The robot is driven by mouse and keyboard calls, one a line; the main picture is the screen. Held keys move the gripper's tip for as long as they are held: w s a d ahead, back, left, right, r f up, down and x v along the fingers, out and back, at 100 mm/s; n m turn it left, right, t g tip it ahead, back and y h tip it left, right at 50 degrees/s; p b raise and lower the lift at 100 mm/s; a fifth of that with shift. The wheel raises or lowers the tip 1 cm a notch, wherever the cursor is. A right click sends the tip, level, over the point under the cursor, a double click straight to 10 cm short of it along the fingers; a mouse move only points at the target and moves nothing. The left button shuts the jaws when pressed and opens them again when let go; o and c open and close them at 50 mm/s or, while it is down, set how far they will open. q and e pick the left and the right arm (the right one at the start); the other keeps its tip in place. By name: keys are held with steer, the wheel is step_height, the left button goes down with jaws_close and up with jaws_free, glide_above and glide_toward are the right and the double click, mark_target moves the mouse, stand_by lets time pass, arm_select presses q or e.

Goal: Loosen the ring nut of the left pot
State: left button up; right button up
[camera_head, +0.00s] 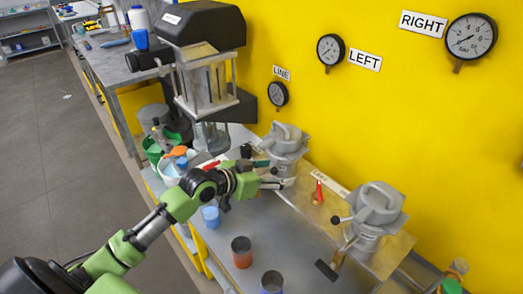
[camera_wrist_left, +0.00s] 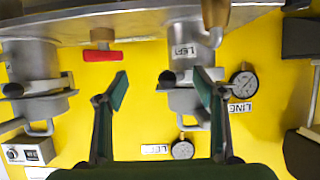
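The left pot (camera_head: 284,142) is a grey metal vessel with a clamped lid on the bench against the yellow wall. In the left wrist view the left pot (camera_wrist_left: 187,45) appears upside down with a LEFT label, a dark knob and a loop handle. I cannot clearly pick out its ring nut. My left gripper (camera_head: 270,168) is beside the left pot, on its near side. In the left wrist view the left gripper (camera_wrist_left: 162,86) has its fingers spread with nothing held; one fingertip overlaps the pot in the picture, contact unclear. My right gripper is not in view.
The right pot (camera_head: 375,207) stands to the right, with a red-handled valve (camera_head: 318,192) between the pots. A brown cup (camera_head: 241,252), a dark cup (camera_head: 272,282) and a blue cup (camera_head: 211,216) stand nearer. A black-topped machine (camera_head: 201,25) rises behind my arm. Gauges hang on the wall.

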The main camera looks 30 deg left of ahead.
arm_select(q)
steer(key=shift+a, duration=0.15)
steer(key=shift+s+a, duration=0.1)
steer(key=shift+a, duration=0.1)
steer(key=shift+s+a+r+p, duration=0.1)
steer(key=shift+s+r+p, duration=0.2)
steer(key=shift+p, duration=0.15)
steer(key=p+v, duration=0.3)
steer(key=v, duration=0.3)
steer(key=shift+p, duration=0.3)
steer(key=shift+s+f, duration=0.1)
stand_by(0.7)
